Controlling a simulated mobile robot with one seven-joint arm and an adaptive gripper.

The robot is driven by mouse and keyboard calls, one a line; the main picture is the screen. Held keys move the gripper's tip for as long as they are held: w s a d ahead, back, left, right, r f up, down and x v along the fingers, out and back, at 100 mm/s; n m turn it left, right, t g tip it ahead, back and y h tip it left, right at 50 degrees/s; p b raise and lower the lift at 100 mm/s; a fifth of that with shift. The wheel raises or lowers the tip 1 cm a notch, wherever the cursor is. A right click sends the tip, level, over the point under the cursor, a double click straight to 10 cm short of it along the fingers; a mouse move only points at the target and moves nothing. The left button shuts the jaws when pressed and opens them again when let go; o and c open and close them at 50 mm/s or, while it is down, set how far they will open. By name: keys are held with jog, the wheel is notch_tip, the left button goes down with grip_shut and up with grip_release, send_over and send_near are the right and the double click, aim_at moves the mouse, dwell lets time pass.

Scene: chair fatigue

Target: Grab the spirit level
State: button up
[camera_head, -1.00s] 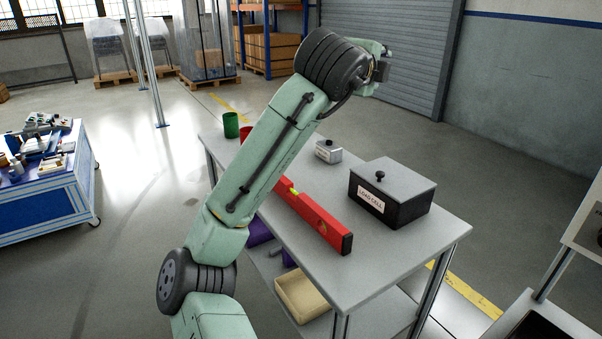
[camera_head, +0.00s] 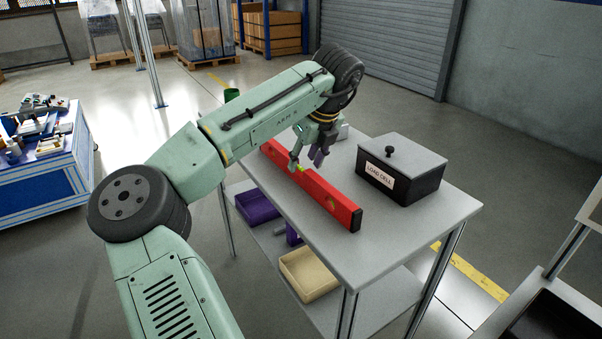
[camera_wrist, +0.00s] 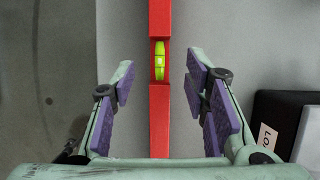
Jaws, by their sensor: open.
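The spirit level (camera_head: 327,197) is a long red bar lying along the left side of the grey table top. My gripper (camera_head: 308,163) is over its middle, pointing down, with its fingers parted. In the wrist view the red level (camera_wrist: 160,120) runs between the two purple finger pads of my gripper (camera_wrist: 160,95), with a gap on each side. Its yellow-green vial (camera_wrist: 159,62) lies between or just beyond the fingertips. The far end of the level is partly hidden by my arm in the head view.
A black box with a grey lid (camera_head: 401,168), labelled LOAD CELL, stands right of the level. A green cup (camera_head: 231,95) shows behind my arm. The lower shelf holds a cream bin (camera_head: 308,275) and a purple bin (camera_head: 256,207). The table's near right corner is clear.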

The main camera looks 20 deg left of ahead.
aim_at(302, 165)
jog(key=x, duration=0.4)
jog(key=shift+w+a+f, duration=0.1)
jog(key=shift+c, duration=0.2)
grip_shut()
dwell(0.5)
